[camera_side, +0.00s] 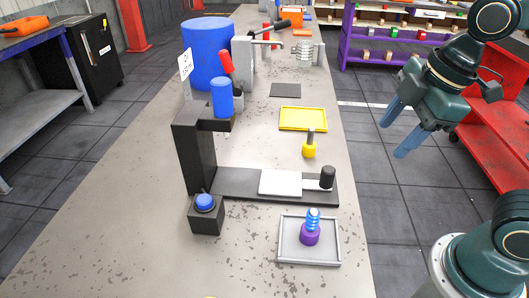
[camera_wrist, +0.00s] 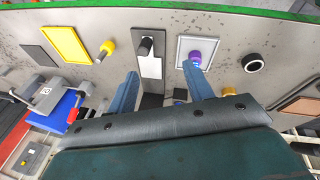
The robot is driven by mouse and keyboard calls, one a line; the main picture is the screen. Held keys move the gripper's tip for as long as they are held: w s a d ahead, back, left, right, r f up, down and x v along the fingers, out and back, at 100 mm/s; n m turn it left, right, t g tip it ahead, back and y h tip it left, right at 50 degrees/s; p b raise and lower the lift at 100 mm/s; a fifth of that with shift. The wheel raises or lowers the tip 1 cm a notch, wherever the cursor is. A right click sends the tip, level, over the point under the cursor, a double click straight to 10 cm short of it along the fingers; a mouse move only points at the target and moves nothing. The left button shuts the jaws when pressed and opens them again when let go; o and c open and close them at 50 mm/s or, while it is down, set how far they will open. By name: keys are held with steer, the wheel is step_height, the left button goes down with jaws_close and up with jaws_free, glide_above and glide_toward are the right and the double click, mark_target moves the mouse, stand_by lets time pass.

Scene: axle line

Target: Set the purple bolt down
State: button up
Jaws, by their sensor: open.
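The purple bolt (camera_side: 310,234) stands upright in a light grey tray (camera_side: 289,259) near the front right of the bench. Its wide purple head is down and its blue threaded shank points up. In the wrist view the bolt (camera_wrist: 196,57) sits inside the same tray (camera_wrist: 182,59), beyond the right finger. My gripper (camera_side: 392,139) is open and empty, with its two blue fingers spread. It hangs past the bench's right edge in the side view, well apart from the bolt. The gripper also shows in the wrist view (camera_wrist: 160,71), with nothing between its fingers.
A black press frame (camera_side: 194,160) with a blue cylinder stands left of the tray. Its base carries a white plate (camera_side: 280,183) and a black knob (camera_side: 327,177). A yellow bolt (camera_side: 309,150) stands before a yellow tray (camera_side: 303,118).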

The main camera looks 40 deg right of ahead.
steer(key=s+d+m+t, duration=0.2)
steer(key=s+d+m, duration=0.2)
steer(key=m, duration=0.7)
steer(key=shift+s+d+r+m+h, duration=0.3)
steer(key=shift+d+r+h, duration=0.1)
stand_by(0.7)
